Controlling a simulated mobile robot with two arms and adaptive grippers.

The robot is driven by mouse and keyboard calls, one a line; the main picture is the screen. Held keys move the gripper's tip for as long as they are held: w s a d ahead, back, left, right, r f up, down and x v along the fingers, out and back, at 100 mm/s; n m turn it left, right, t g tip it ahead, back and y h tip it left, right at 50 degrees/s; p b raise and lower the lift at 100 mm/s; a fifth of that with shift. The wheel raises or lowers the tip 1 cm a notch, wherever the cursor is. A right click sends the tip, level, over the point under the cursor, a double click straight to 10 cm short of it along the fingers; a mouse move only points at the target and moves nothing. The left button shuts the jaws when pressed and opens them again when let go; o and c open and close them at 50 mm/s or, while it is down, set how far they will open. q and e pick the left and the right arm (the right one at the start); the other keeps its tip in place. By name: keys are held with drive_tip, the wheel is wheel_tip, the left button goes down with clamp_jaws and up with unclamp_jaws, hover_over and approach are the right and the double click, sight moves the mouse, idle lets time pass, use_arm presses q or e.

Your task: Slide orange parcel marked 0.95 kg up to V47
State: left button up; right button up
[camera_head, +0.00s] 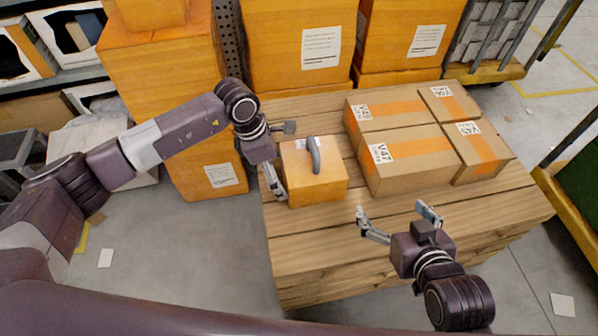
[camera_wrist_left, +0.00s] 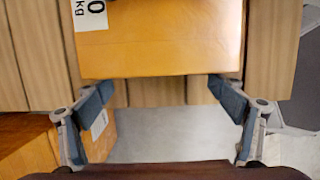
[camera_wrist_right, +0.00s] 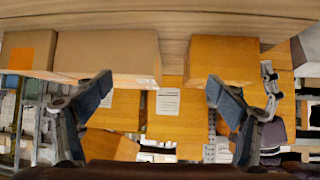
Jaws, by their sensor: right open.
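The orange parcel (camera_head: 314,180) sits on the wooden pallet top, with a grey curved handle-like piece on its top. In the left wrist view the parcel (camera_wrist_left: 160,50) bears a label ending in "0" and "kg"; the full number is cut off. The carton marked V47 (camera_head: 408,165) stands to its right, with a gap between them. My left gripper (camera_head: 281,160) is open at the parcel's left side, fingers spread wide. My right gripper (camera_head: 396,216) is open and empty over the pallet, in front of V47 and right of the parcel.
Cartons V49 (camera_head: 385,107), V46 (camera_head: 449,103) and V45 (camera_head: 483,152) stand packed against V47. The pallet's front (camera_head: 350,245) is bare wood. Tall orange boxes (camera_head: 290,45) stand behind, and more are stacked at the left (camera_head: 165,70). A yellow-edged cart (camera_head: 570,215) is at the right.

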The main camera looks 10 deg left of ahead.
sight(305, 169)
use_arm(q)
drive_tip(key=shift+w+d+b, duration=0.3)
drive_tip(key=shift+d, duration=0.65)
drive_tip(key=shift+w+d, duration=0.2)
drive_tip(key=shift+d, duration=0.5)
drive_tip(key=shift+w+d+b, duration=0.15)
drive_tip(key=shift+d+b, duration=0.25)
drive_tip(key=shift+d, duration=0.15)
use_arm(e)
drive_tip(key=w+a+r+t+y, duration=0.1)
drive_tip(key=w+r+t, duration=0.2)
drive_tip(key=r, duration=0.3)
drive_tip(key=shift+w+a+r+t, duration=0.3)
drive_tip(key=shift+w+a+r, duration=0.05)
drive_tip(key=shift+w+a, duration=0.1)
use_arm(q)
drive_tip(key=shift+w+d, duration=0.15)
drive_tip(key=shift+d, duration=0.35)
use_arm(e)
drive_tip(key=shift+w+a+r+t, duration=0.15)
drive_tip(key=shift+r+t, duration=0.1)
drive_tip(key=shift+r, duration=0.2)
drive_tip(key=shift+w+r+t, duration=0.15)
drive_tip(key=shift+r+t, duration=0.1)
drive_tip(key=shift+r, duration=0.2)
